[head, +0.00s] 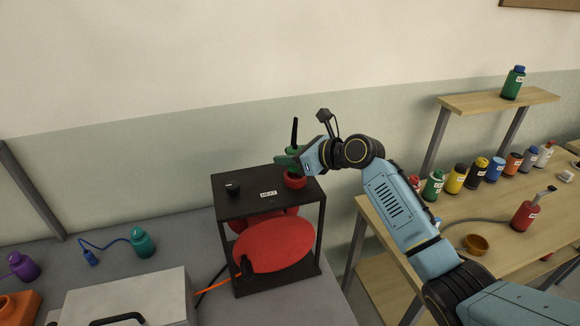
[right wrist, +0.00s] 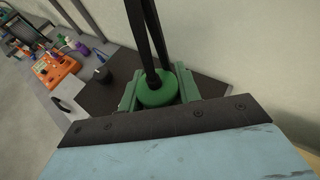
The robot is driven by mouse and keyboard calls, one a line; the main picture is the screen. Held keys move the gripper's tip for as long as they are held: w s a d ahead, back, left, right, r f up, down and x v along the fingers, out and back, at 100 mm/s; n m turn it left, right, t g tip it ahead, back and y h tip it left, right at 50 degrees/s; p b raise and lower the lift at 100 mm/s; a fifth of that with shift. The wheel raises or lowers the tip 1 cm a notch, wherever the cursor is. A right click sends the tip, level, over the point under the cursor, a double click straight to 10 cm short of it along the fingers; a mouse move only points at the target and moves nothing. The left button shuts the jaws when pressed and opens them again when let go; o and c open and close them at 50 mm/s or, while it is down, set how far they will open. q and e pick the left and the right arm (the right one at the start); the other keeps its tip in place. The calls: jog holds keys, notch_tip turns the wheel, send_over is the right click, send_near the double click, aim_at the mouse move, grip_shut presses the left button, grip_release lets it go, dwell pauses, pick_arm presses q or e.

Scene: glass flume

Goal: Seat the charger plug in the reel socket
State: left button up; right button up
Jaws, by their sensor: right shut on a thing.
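My right gripper (head: 290,158) is shut on a green plug (right wrist: 157,90) with a black cord or stem rising from it. In the head view it is above the right back part of the black reel frame's top (head: 250,201). A red round socket (head: 294,182) is on that top, directly below the gripper. The plug's lower end is hidden, so I cannot tell whether it is in the socket or just above it. The reel's red drum (head: 272,245) is inside the frame. My left gripper is not in view.
A black knob (head: 233,188) and a white label (head: 268,194) are on the frame's top. At right, a wooden bench (head: 450,215) carries several bottles.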

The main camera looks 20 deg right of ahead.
aim_at(290, 168)
notch_tip(290, 168, down, 3)
jog(key=shift+r, duration=0.1)
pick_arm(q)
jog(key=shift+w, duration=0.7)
pick_arm(e)
jog(key=shift+f, duration=0.3)
jog(key=shift+f, duration=0.2)
jog(key=o, duration=1)
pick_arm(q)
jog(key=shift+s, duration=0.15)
pick_arm(e)
jog(key=shift+s+d+r, duration=0.1)
jog(key=shift+d+r, duration=0.05)
jog(key=shift+r, duration=0.1)
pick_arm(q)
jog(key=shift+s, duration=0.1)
pick_arm(e)
jog(key=v, duration=1.1)
jog(key=shift+s+d+r, duration=0.2)
jog(key=shift+r, duration=0.05)
